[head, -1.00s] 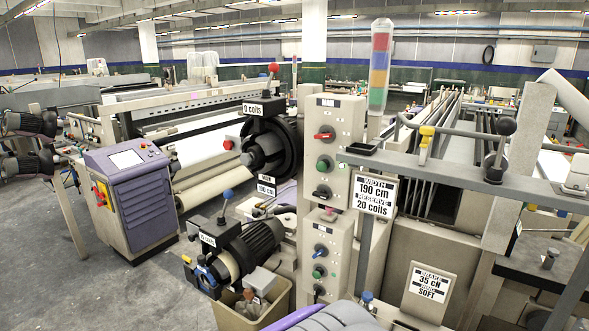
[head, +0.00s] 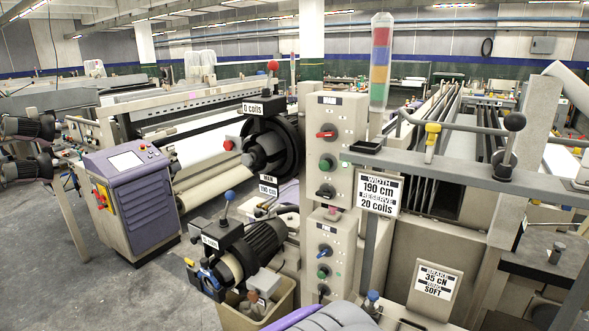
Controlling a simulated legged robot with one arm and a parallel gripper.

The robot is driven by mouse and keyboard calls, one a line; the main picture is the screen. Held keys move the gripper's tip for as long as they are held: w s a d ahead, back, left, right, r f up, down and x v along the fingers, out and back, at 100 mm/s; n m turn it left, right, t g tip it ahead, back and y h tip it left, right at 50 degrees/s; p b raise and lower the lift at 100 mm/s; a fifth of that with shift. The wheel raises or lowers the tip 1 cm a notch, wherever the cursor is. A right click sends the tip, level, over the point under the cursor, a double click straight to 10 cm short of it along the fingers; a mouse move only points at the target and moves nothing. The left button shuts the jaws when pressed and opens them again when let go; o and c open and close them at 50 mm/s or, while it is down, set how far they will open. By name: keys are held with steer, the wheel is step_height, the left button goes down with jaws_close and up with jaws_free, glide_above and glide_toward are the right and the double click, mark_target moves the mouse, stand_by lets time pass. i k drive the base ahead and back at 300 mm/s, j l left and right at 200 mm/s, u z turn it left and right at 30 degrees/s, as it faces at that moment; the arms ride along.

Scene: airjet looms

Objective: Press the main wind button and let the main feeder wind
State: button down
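An upper grey control box (head: 347,128) stands mid-picture in the head view. It carries a red selector (head: 327,134), a green round button (head: 327,163) and a black selector (head: 325,191). A small label (head: 331,100) at its top is hard to read now. A lower box (head: 345,247) has a blue knob (head: 325,251), a green button (head: 323,271) and a dark knob. Left of the upper box is a large black feeder (head: 272,150) with a "0 coils" sign (head: 254,108). A smaller dark feeder (head: 253,250) sits below it with its own sign.
A sign (head: 379,192) reads width 190 cm, reserve 20 coils. A grey rail (head: 450,180) with lever knobs crosses the right side. A purple cabinet (head: 132,203) stands left, with clear floor (head: 60,270) near it. A bin (head: 285,300) sits below the lower feeder.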

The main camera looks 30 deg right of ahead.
mark_target(323, 166)
steer(key=i+j, duration=0.1)
steer(key=j, duration=0.2)
steer(key=i+j, duration=0.1)
steer(key=j, duration=0.2)
steer(key=i+j, duration=0.1)
steer(key=j, duration=0.2)
steer(key=z, duration=1.65)
